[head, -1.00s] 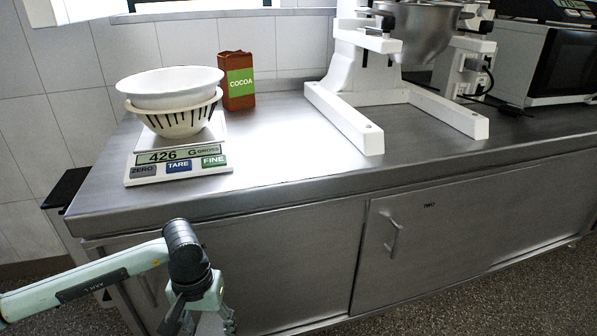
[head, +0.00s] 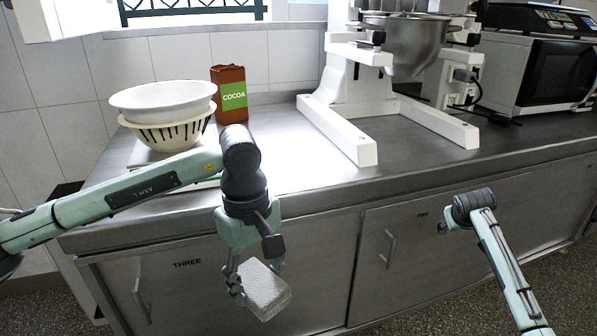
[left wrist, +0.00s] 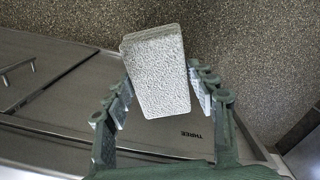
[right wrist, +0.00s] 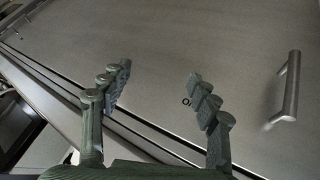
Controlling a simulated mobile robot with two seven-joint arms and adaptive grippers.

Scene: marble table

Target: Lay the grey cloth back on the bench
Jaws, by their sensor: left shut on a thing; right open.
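The grey cloth (head: 266,289) is a folded, textured, pale grey block. My left gripper (head: 256,278) is shut on it and holds it in front of the bench's cupboard doors, below the worktop edge. The cloth also shows in the left wrist view (left wrist: 157,72), between the two fingers (left wrist: 160,95), with the floor behind it. The steel bench (head: 290,185) has bare worktop in front of the cocoa box and the mixer. My right gripper (right wrist: 160,88) is open and empty, facing a cupboard door; in the head view its fingers are mostly hidden behind its wrist (head: 470,205).
White bowls (head: 163,100) sit on a scale at the bench's left, partly hidden by my left arm. A cocoa box (head: 230,95) stands beside them. A white mixer stand (head: 345,135) and a microwave (head: 550,75) occupy the right. Door handles (head: 389,250) stick out below.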

